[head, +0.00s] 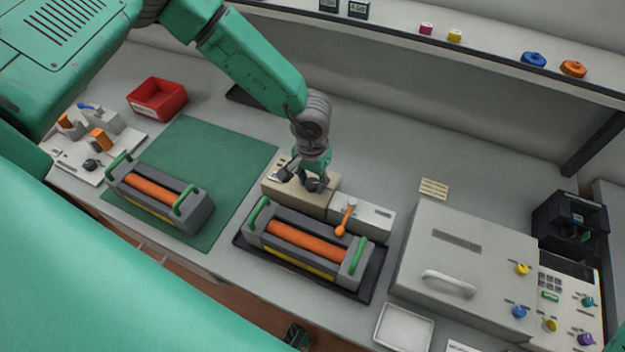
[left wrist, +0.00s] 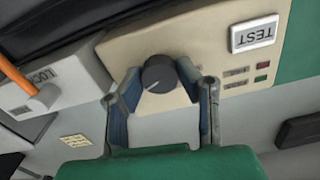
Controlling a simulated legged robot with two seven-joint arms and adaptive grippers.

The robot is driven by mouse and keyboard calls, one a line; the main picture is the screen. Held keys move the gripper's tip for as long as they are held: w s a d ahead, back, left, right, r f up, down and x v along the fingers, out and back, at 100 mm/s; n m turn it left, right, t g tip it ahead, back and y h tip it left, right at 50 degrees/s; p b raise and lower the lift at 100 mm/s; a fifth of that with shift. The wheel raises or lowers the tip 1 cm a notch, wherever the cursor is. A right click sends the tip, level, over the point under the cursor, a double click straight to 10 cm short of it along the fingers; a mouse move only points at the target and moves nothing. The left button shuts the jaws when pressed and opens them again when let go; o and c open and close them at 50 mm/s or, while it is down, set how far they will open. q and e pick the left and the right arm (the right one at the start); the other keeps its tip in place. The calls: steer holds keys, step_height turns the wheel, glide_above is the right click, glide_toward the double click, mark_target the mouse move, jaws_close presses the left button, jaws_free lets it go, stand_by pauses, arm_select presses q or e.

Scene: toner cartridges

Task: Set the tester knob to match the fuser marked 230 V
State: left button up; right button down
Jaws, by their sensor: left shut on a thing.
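The tester is a beige box (head: 325,205) behind the right-hand fuser in the head view. In the left wrist view the tester's face (left wrist: 205,45) carries a dark round knob (left wrist: 158,74), a white TEST button (left wrist: 254,34) and small red and green marks. My left gripper (head: 314,185) reaches down onto the tester. Its fingers (left wrist: 165,98) are shut on the knob, one at each side. One fuser (head: 305,240) with an orange roller and green handles sits in a black tray. A similar fuser (head: 160,194) lies on the green mat. I cannot read a voltage marking on either.
A white LOCK box (left wrist: 55,85) with an orange lever (head: 345,217) stands beside the tester. A grey lidded machine (head: 450,255) is at the right, with a control panel (head: 565,305) beyond it. A red bin (head: 157,98) is at the back left. The green mat (head: 235,160) has free room.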

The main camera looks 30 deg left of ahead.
mark_target(312, 180)
arm_select(q)
steer(key=shift+w+r, duration=0.15)
steer(key=shift+w, duration=0.2)
steer(key=o, duration=1)
steer(key=shift+o, duration=0.7)
steer(key=shift+s, duration=0.1)
steer(key=shift+r, duration=0.1)
step_height(312, 180, up, 11)
steer(key=shift+r, duration=0.2)
steer(key=shift+a, duration=0.1)
